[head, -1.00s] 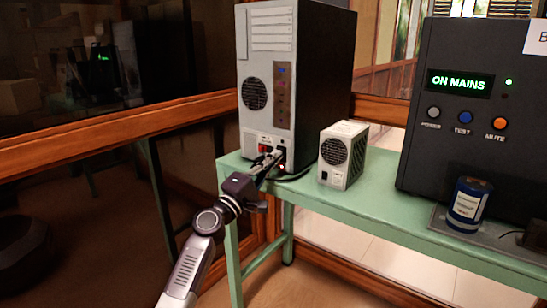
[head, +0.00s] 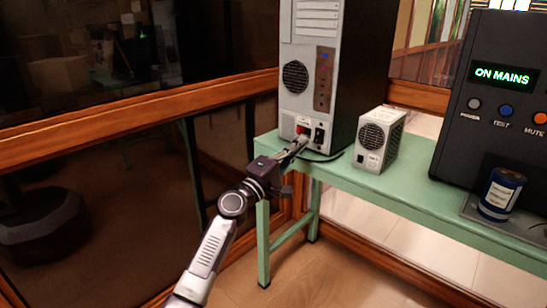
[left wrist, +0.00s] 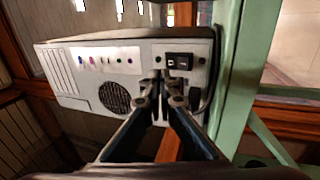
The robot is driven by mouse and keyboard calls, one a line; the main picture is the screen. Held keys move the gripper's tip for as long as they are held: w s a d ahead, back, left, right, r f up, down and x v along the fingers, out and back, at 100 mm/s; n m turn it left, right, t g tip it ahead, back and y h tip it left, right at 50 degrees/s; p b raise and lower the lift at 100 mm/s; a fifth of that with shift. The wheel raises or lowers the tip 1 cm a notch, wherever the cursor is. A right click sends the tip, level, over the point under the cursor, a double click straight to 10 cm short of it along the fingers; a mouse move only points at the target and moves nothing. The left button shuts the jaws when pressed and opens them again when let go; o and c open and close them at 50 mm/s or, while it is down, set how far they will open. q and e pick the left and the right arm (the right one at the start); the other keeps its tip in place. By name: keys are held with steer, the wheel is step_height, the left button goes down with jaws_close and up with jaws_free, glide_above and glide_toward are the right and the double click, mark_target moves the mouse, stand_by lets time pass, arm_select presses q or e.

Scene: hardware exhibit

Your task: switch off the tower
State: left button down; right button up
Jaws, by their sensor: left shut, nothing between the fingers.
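The tower (head: 345,75), a tall pale-and-black computer case, stands on the green bench with its back panel toward me. Low on that panel are a red part (head: 302,131) and, right of it, a black rocker-like switch (head: 319,135). The switch also shows in the left wrist view (left wrist: 180,61). My left gripper (head: 303,140) is shut and empty, its tips just left of and below the switch. In the left wrist view the fingertips (left wrist: 165,87) are close to the panel; contact cannot be told. My right gripper is not in view.
A small pale box with a fan grille (head: 380,138) stands right of the tower. A large black unit (head: 500,110) reads ON MAINS. A blue can (head: 501,193) stands before it. The green bench (head: 400,198) has free room in front; a wooden rail (head: 140,120) runs left.

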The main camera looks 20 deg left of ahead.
arm_select(q)
steer(key=s+a+p, duration=0.1)
steer(key=s+a, duration=0.1)
steer(key=s, duration=0.5)
steer(key=shift+s+a+f, duration=0.25)
steer(key=shift+s+f, duration=0.05)
steer(key=shift+f, duration=0.05)
